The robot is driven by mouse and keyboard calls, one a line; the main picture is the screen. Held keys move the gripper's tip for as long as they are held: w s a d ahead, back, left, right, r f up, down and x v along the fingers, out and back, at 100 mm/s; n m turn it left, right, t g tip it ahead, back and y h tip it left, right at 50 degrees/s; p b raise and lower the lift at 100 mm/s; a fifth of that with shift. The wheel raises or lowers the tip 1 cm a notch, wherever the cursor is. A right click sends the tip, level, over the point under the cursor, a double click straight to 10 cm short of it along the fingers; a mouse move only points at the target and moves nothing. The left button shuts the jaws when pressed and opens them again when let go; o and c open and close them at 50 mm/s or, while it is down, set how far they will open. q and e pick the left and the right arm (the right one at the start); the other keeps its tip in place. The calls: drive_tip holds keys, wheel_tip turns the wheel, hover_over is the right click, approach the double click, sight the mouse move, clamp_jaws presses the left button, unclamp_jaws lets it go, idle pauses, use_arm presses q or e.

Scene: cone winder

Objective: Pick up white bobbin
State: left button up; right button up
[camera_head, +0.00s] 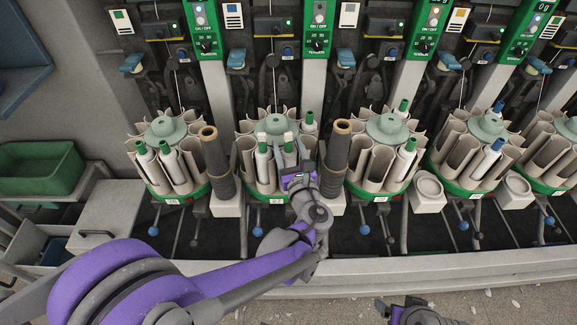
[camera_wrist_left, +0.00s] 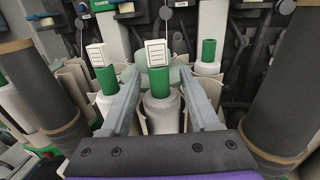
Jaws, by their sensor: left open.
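My left gripper (camera_head: 296,178) is over the front of the second round magazine from the left. In the left wrist view, its two grey fingers (camera_wrist_left: 158,90) are spread, one on each side of a white bobbin (camera_wrist_left: 162,108) with a green top. That bobbin stands upright in a magazine pocket; I cannot tell whether a finger touches it. It also shows in the head view (camera_head: 289,158), partly hidden by the gripper. Another white bobbin (camera_wrist_left: 108,98) stands to its left, and one (camera_wrist_left: 208,68) farther back to the right. My right gripper (camera_head: 405,310) shows only partly at the bottom edge.
Dark cylindrical posts (camera_head: 217,160) and (camera_head: 335,155) stand close on both sides of the magazine. More magazines with bobbins (camera_head: 402,160) line the machine. A green bin (camera_head: 40,168) is at the left. A pale rail (camera_head: 430,268) runs along the front.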

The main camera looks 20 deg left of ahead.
use_arm(q)
drive_tip(key=shift+c, duration=0.2)
clamp_jaws()
drive_tip(key=shift+r, duration=0.15)
